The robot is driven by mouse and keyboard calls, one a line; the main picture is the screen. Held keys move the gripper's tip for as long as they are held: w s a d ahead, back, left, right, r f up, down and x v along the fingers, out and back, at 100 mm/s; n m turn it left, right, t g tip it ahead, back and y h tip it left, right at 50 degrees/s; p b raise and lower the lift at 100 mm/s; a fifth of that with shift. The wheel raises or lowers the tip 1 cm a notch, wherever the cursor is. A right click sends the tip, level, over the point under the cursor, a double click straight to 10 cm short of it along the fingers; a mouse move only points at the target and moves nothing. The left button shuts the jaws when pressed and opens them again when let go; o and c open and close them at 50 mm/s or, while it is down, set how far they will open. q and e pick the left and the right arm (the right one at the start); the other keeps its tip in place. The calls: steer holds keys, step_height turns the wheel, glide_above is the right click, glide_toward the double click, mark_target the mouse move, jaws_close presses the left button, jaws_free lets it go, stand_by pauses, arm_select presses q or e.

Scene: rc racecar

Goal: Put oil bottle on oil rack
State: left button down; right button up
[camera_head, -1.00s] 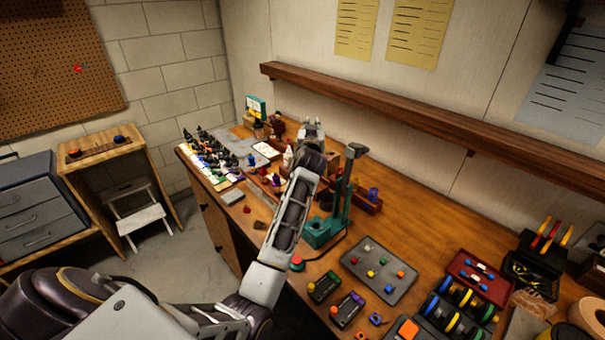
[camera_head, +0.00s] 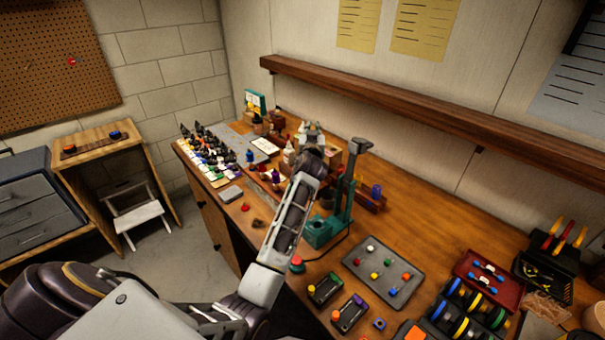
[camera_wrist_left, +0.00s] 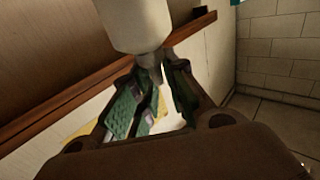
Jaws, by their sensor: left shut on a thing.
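My left gripper (camera_head: 313,128) is over the back of the workbench, left of a teal stand. In the left wrist view its green-padded fingers (camera_wrist_left: 152,92) are closed around the narrow grey neck of a white bottle (camera_wrist_left: 140,25), whose wide body is cut off by the top edge. In the head view my wrist hides most of the held bottle. Another white bottle (camera_head: 288,154) stands just left of the gripper. A dark red wooden rack (camera_head: 372,203) with a blue item is right of the teal stand; I cannot tell whether it is the oil rack. My right gripper is out of view.
The teal stand (camera_head: 343,205) rises close to my forearm. A brown wall shelf (camera_head: 400,103) runs above the bench. Rows of small bottles (camera_head: 208,150) fill the left end.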

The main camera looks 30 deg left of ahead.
arm_select(q)
steer(key=shift+f, duration=3.15)
steer(key=shift+f, duration=1.9)
steer(key=c, duration=1.4)
jaws_free()
steer(key=shift+c, duration=0.2)
